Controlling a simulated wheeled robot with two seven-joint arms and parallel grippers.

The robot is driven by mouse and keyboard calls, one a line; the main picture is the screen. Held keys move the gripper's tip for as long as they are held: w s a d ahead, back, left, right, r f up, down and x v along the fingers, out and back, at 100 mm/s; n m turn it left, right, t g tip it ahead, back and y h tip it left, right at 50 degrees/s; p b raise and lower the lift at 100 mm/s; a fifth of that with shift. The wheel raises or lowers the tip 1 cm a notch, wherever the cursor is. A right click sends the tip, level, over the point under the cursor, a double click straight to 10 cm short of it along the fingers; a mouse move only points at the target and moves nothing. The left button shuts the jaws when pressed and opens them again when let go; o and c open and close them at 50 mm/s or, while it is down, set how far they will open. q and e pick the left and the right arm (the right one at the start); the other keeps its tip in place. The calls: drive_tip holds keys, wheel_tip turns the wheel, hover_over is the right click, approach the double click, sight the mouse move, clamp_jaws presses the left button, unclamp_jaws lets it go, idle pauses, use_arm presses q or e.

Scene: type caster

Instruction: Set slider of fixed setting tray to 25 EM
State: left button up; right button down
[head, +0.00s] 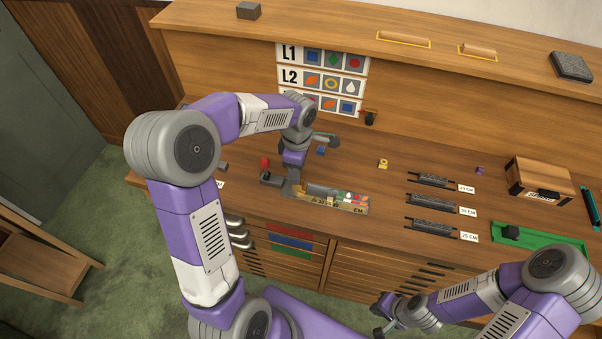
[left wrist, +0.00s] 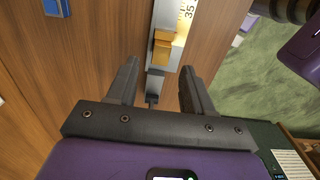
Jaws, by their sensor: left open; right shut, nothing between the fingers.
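The fixed setting tray (head: 362,211) lies near the bench's front edge, with a scale ending in "EM" and several coloured type pieces in it. My left gripper (head: 299,186) is over the tray's left end, pointing down. In the left wrist view the left gripper (left wrist: 160,72) is open, its fingers apart. The brass slider block (left wrist: 162,50) shows between and just beyond the fingertips, on the pale tray rail next to the "35" mark (left wrist: 189,12). I cannot tell whether the fingers touch it. My right gripper (head: 381,318) is shut and empty, low in front of the bench.
Several dark composing sticks (head: 432,204) with EM labels lie to the right. A green tray (head: 550,238) and a wooden box (head: 541,181) are further right. A yellow piece (head: 383,163) and a blue piece (head: 320,151) lie behind the tray. The bench between is clear.

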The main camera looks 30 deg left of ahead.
sight(300, 185)
use_arm(q)
wheel_tip(300, 185, down, 5)
drive_tip(key=shift+s+f+b, duration=0.1)
drive_tip(key=shift+b, duration=0.25)
clamp_jaws()
